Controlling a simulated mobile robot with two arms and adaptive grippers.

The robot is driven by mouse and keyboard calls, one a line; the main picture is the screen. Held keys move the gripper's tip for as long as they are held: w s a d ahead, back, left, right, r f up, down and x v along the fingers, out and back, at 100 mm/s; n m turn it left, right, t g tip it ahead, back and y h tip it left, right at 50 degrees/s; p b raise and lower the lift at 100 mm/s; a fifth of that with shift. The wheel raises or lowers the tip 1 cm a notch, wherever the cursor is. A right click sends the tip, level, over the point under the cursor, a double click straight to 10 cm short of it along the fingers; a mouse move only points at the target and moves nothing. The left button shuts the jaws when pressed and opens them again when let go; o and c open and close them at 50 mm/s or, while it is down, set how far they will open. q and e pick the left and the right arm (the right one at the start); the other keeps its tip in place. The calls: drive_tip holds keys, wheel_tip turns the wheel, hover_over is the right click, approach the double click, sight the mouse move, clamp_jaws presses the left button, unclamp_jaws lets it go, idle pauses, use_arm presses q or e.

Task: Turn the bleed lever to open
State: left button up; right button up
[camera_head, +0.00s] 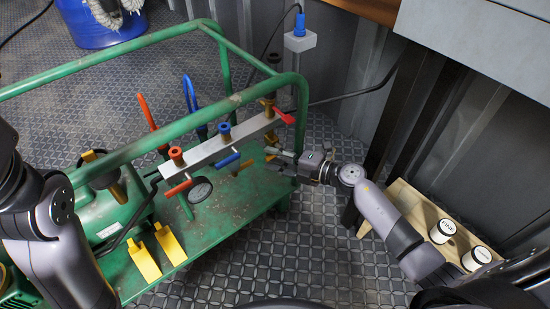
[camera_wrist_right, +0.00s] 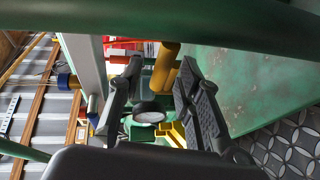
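A grey manifold bar (camera_head: 208,151) on the green cart carries a red lever (camera_head: 177,189), a blue lever (camera_head: 228,160) and a red handle (camera_head: 286,117) at its right end. No label shows which is the bleed lever. My right gripper (camera_head: 276,158) is just below the bar's right end. In the right wrist view, the right gripper (camera_wrist_right: 157,88) is open, with a yellow cylindrical handle (camera_wrist_right: 166,62) between and beyond its fingers. I cannot tell whether they touch it. My left arm shows at the left; its gripper is out of view.
The green cart frame (camera_head: 150,47) has a rail close to the right gripper; it also crosses the top of the wrist view (camera_wrist_right: 200,15). A wooden shelf (camera_head: 408,205) with white cans (camera_head: 442,231) stands at the right. A blue barrel (camera_head: 95,30) is at the back left.

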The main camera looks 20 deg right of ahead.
clamp_jaws()
idle(0.5)
